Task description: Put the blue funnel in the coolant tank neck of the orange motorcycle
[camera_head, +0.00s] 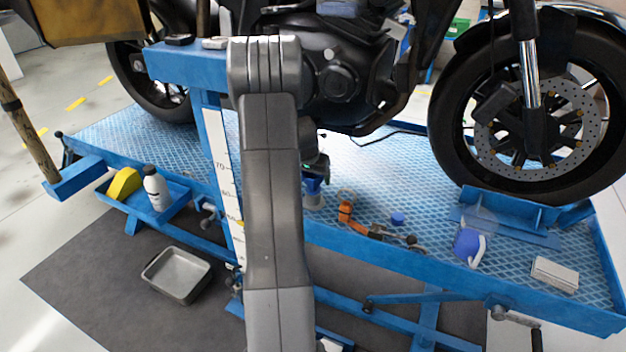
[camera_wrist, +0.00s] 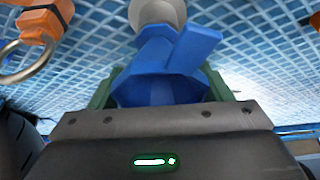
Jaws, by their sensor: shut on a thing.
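The blue funnel (camera_wrist: 165,88) is between the green fingers of my gripper (camera_wrist: 159,88) in the wrist view. My gripper is shut on it. In the head view the funnel (camera_head: 313,186) shows small beneath my gripper (camera_head: 315,172), just right of my arm. A pale round object (camera_wrist: 158,12) is just beyond the funnel; I cannot tell whether they touch. The motorcycle (camera_head: 340,75) stands on the blue lift above and behind my gripper. The parts in view look mostly black. My arm hides some of it, and I cannot make out the coolant tank neck.
An orange strap (camera_head: 346,212), blue cap (camera_head: 397,218), blue jug (camera_head: 468,245) and white box (camera_head: 555,273) lie on the lift deck (camera_head: 400,170). A blue side tray (camera_head: 130,213) holds a bottle (camera_head: 156,188). A metal pan (camera_head: 176,274) is on the floor mat.

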